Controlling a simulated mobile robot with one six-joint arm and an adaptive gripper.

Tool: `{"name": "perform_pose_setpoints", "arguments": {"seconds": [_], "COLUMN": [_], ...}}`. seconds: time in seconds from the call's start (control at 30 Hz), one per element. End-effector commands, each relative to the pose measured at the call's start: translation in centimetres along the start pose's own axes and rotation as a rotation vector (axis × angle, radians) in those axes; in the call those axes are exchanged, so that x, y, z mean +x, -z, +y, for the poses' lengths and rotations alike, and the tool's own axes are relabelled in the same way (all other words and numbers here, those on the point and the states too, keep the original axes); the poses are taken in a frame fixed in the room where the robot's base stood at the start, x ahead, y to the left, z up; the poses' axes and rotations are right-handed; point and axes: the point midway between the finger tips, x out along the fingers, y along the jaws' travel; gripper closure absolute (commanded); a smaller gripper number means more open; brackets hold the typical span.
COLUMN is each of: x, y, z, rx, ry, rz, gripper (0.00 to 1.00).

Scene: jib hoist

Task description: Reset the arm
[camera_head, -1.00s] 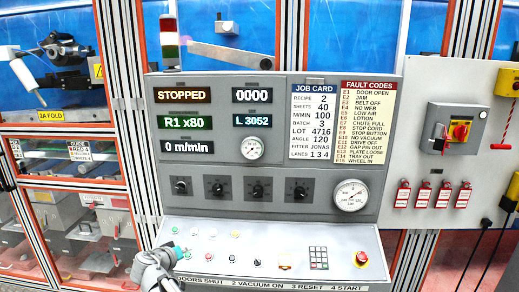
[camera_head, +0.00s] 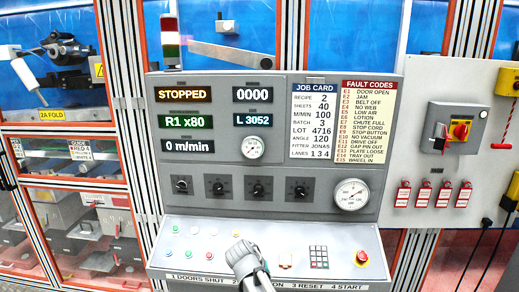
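My gripper (camera_head: 243,252) is over the lower middle of the sloping button panel (camera_head: 190,262), fingers pointing up and away at the panel face. It is small and seen from behind, so I cannot tell whether its fingers are open or shut, or whether it touches the panel. It hides part of the panel and part of the label strip (camera_head: 305,286), which reads "1 DOORS SHUT", a partly covered "ON", "3 RESET" and "4 START". No object shows in the gripper.
A red stop button (camera_head: 362,257) and a keypad (camera_head: 318,256) are on the panel's right. Above are a "STOPPED" display (camera_head: 183,95), several knobs and a round gauge (camera_head: 351,195). A red-yellow switch (camera_head: 460,131) and several red tags hang at right. Framed machine windows stand behind.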

Motion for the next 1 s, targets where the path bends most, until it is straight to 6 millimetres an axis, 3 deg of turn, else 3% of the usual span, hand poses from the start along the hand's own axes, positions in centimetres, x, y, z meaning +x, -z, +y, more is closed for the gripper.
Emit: {"name": "perform_pose_setpoints", "arguments": {"seconds": [0.03, 0.2, 0.6, 0.8, 1.0], "x": [0.6, 2.3, 3.9, 3.9, 3.8], "y": [-1.2, -4.6, -12.2, -14.4, -15.0], "z": [1.4, 4.6, 10.2, 11.5, 11.8], "rx": [0.010, 0.026, 0.068, 0.082, 0.085], "ry": [0.017, 0.097, 0.329, 0.418, 0.449], "rz": [-0.035, -0.146, -0.338, -0.379, -0.390], "gripper": [1.00, 1.00, 1.00, 1.00, 1.00]}}
